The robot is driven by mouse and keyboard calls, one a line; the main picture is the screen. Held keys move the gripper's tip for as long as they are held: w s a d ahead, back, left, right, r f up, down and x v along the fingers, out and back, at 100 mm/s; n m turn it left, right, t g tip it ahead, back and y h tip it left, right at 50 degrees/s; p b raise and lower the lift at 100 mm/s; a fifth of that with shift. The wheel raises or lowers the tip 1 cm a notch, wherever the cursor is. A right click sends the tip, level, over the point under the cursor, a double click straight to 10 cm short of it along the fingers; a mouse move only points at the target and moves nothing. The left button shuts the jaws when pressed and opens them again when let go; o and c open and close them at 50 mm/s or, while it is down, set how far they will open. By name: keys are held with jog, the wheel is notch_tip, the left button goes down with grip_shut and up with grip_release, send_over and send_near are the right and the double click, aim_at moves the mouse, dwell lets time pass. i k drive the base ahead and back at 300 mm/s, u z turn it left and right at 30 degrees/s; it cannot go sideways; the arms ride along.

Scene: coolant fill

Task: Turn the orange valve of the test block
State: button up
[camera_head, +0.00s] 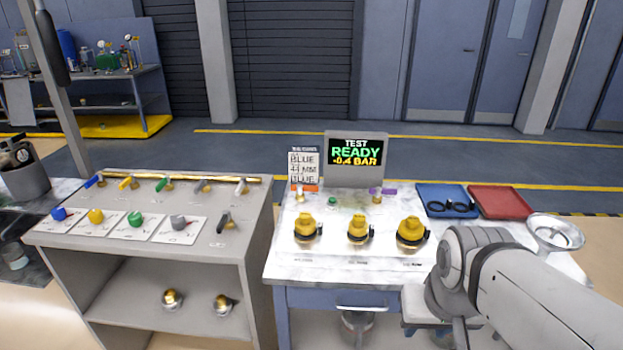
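The test block's orange valve (304,187) has a flat orange handle lying roughly left to right over a brass body, at the back left of the white-topped bench (340,263). A purple-handled valve (383,190) stands to its right, with a small green knob (332,201) between them. Behind stands the test display (355,152), reading "TEST READY -0.4 BAR". My arm comes in from the lower right, well apart from the orange valve. I cannot make out my gripper's fingers.
Several yellow caps (357,229) stand in front of the valves. A blue tray (447,200) with black rings, a red tray (500,202) and a funnel-like bowl (556,232) are at right. The left grey bench (180,250) carries several coloured valves. A written card (303,167) stands behind the orange valve.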

aim_at(300, 188)
jog(key=u, duration=0.45)
jog(key=i, duration=1.1)
jog(key=u, duration=0.15)
